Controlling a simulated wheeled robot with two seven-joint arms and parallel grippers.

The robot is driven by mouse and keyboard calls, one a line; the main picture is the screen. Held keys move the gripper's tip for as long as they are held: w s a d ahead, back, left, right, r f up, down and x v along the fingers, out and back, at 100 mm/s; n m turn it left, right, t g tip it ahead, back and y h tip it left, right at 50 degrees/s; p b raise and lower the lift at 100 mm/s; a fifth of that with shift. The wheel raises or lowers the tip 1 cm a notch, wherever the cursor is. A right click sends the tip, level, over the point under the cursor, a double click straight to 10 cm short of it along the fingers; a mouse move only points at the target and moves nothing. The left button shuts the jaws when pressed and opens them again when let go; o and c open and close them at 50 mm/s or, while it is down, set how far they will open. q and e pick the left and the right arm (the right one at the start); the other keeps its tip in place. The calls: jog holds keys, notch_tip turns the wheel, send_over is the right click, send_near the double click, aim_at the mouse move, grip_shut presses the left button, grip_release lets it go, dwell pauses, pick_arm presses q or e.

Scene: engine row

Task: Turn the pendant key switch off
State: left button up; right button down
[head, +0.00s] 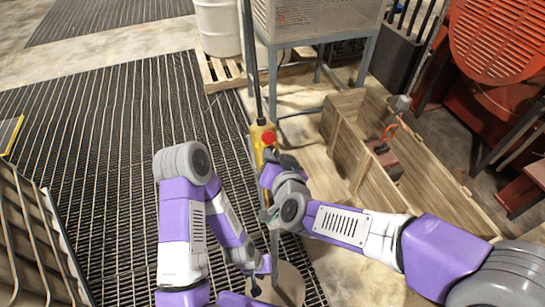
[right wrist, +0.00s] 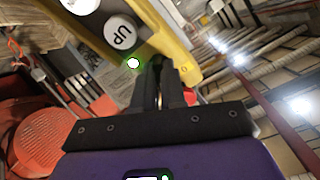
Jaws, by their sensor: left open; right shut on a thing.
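The yellow pendant (head: 262,135) hangs upright on a dark cable, with a red button (head: 268,138) on its face. My right gripper (head: 266,172) is at the pendant's lower part and hides that part in the head view. In the right wrist view the yellow pendant (right wrist: 178,50) fills the top, with a white UP button (right wrist: 122,35) and a lit green lamp (right wrist: 133,63). My right gripper's fingers (right wrist: 168,72) are shut at its face, on what seems to be the key; the fingers hide it. My left gripper (head: 262,279) is open and empty, low and apart from the pendant.
A wooden crate (head: 340,145) with a red-handled item (head: 388,132) stands to the right of the pendant. A white drum (head: 217,28) on a pallet (head: 222,72) and a metal cabinet (head: 310,18) are behind. Dark slatted matting (head: 90,130) covers the left floor, mostly clear.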

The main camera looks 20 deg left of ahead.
jog(key=shift+n, duration=0.3)
jog(key=n+p, duration=0.1)
jog(key=n, duration=0.4)
jog(key=shift+w+d+n+y+p, duration=0.1)
jog(key=shift+n+y+p, duration=0.2)
jog(key=shift+n+y, duration=0.1)
jog(key=n+p, duration=0.1)
jog(key=n, duration=0.5)
jog(key=shift+g, duration=0.4)
jog(key=shift+n, duration=0.3)
jog(key=c, duration=1.2)
grip_release()
jog(key=shift+w, duration=0.1)
jog(key=shift+d, duration=0.1)
jog(key=v, duration=0.7)
jog(key=shift+s+d, duration=0.2)
jog(key=shift+s, duration=0.05)
